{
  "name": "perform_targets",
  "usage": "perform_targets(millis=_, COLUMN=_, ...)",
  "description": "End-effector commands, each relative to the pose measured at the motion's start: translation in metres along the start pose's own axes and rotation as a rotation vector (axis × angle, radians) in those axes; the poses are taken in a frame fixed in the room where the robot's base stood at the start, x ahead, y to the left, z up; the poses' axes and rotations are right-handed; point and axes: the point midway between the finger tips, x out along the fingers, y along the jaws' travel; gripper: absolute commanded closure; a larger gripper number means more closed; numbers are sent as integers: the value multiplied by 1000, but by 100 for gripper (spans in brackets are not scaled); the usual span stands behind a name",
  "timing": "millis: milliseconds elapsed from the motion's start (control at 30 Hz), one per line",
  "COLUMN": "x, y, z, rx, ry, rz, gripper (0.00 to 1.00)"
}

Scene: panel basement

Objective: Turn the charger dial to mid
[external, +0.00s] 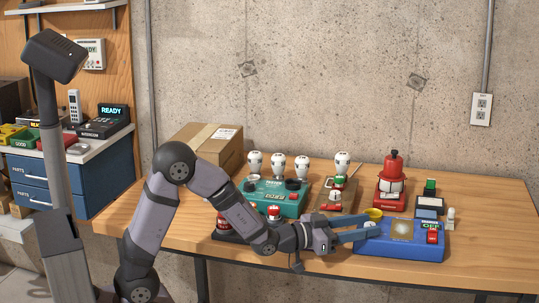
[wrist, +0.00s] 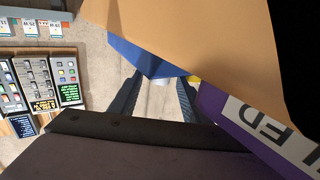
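A teal box (external: 274,196) with dark round knobs on top stands left of centre on the wooden table in the external view. A blue box (external: 400,242) with a yellow round part (external: 374,214), a pale disc and a red switch (external: 432,237) stands at the front right. I cannot tell which one is the charger or read a dial's setting. My gripper (external: 372,224) is low at the left side of the blue box. Its two fingers are apart with nothing seen between them; they also show spread in the wrist view (wrist: 160,82). Contact is unclear.
A red device (external: 391,185), a brown board (external: 337,196) with a red clamp and several white bulb-like pieces are behind. A cardboard box (external: 203,147) stands at the back left. A red button unit (external: 222,228) is beside my forearm. The table's front edge is close below my gripper.

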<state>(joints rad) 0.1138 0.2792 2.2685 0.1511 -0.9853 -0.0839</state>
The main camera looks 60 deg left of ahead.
Motion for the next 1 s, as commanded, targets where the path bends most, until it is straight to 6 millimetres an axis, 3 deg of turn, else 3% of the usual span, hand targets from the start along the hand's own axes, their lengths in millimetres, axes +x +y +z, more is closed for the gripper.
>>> perform_targets(millis=267, x=-12, y=0, z=1, rx=0, ry=-2, rz=-1, gripper=57)
perform_targets(millis=700, x=-65, y=0, z=0, rx=0, ry=1, rz=-1, gripper=57)
perform_targets(millis=1000, x=-74, y=0, z=0, rx=0, ry=0, rz=0, gripper=57)
